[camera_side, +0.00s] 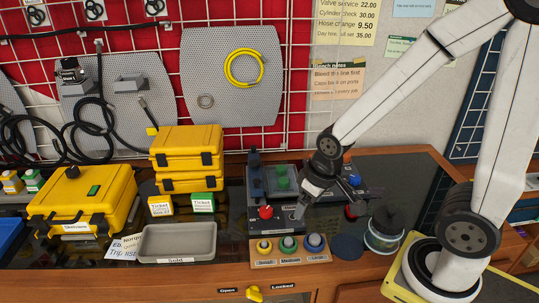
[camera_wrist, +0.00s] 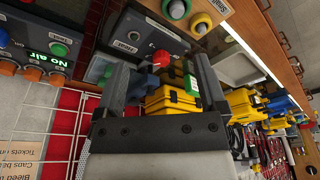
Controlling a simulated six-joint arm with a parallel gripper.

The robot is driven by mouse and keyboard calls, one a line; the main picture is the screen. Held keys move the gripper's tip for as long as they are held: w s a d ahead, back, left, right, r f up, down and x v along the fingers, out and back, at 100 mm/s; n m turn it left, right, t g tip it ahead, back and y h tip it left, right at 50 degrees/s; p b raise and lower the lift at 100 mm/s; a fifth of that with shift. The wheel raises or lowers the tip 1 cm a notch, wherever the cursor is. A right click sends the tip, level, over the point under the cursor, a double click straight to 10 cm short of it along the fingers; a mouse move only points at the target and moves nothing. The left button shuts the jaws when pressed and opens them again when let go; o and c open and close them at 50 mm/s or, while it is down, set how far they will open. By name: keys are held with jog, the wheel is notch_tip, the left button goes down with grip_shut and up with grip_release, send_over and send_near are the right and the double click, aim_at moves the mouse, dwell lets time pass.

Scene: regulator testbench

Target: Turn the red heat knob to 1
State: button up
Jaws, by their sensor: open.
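The red heat knob (camera_side: 266,211) stands on the front of the dark testbench panel (camera_side: 258,226) in the side view. It also shows in the wrist view (camera_wrist: 160,58), seen between the two fingers but beyond them. My gripper (camera_side: 299,212) is just right of the knob in the side view, pointing down over the panel, with a gap between them. In the wrist view my gripper (camera_wrist: 160,75) has its fingers wide apart with nothing between them. The scale marks around the knob are too small to read.
A green button (camera_side: 282,183) sits behind the knob. Small, Medium and Large fittings (camera_side: 289,248) stand in front. A grey tray (camera_side: 178,243) and yellow cases (camera_side: 187,150) are to the left. A dark-lidded jar (camera_side: 384,232) stands to the right.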

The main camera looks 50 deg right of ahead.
jog(key=w, duration=0.1)
jog(key=m+g, duration=0.2)
jog(key=m, duration=1)
send_near(266, 209)
jog(key=shift+s+a+f, duration=0.15)
jog(key=shift+s+f, duration=0.25)
jog(key=shift+s, duration=0.05)
jog(key=shift+w+f+m+g, duration=0.3)
jog(key=shift+w+m, duration=0.35)
jog(key=shift+m, duration=0.15)
jog(key=shift+f, duration=3.9)
grip_shut()
